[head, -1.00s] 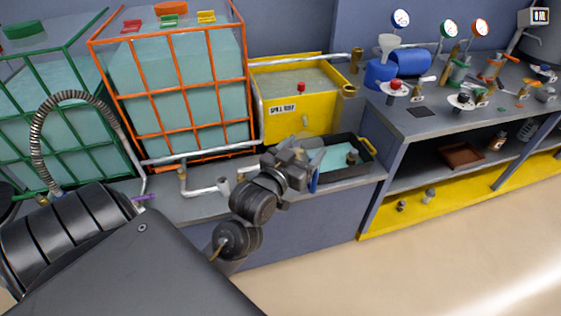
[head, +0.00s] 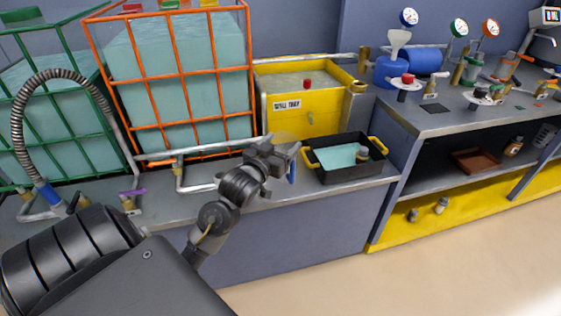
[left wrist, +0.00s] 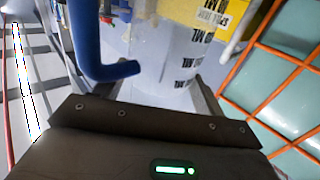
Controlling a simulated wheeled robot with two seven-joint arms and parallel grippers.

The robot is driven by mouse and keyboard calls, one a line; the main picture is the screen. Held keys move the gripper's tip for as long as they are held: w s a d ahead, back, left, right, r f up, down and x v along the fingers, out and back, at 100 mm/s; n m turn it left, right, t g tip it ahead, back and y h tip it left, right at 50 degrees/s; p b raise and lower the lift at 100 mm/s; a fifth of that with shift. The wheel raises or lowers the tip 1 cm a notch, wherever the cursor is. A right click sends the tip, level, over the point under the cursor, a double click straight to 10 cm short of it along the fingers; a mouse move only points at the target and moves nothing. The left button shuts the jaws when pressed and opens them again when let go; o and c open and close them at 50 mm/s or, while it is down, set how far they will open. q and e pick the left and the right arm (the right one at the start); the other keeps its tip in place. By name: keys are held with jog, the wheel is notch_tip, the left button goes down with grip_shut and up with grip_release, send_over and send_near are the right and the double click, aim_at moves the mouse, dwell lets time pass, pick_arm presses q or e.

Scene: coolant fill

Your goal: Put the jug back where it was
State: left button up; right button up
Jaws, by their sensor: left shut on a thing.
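My left gripper (head: 286,156) is shut on the jug, in front of the yellow spill bin and just left of the black tray. In the head view the gripper hides most of the jug; its blue handle (head: 292,172) shows. In the left wrist view the jug (left wrist: 165,50) is a clear vessel with dark "ML" marks and a blue handle (left wrist: 88,40), between the fingers. Whether its base touches the bench cannot be told. My right gripper is not in view.
The black tray (head: 352,174) with yellow handles holds pale teal liquid and a small fitting. The yellow bin (head: 290,125) stands behind. An orange-framed tank (head: 185,95), pipes and a purple-handled valve (head: 131,192) are left. A side bench (head: 440,118) with gauges and a blue can stands right.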

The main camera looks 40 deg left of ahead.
pick_arm(q)
jog(key=w+a+f+b, duration=0.2)
jog(key=w+a+f, duration=0.3)
jog(key=f, duration=0.5)
jog(key=shift+w+a+f, duration=0.15)
jog(key=shift+w+a, duration=0.05)
jog(key=shift+w, duration=0.2)
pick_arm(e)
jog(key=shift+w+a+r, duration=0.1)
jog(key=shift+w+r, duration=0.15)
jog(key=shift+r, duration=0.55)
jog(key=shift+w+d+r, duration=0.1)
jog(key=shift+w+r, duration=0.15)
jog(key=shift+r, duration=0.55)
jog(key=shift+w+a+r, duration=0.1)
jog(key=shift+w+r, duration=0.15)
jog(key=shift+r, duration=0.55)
pick_arm(q)
jog(key=shift+f, duration=0.1)
jog(key=o, duration=1.7)
jog(key=shift+o, duration=0.2)
jog(key=s+d, duration=0.2)
jog(key=s, duration=1)
jog(key=shift+d+p, duration=0.15)
jog(key=shift+p, duration=0.15)
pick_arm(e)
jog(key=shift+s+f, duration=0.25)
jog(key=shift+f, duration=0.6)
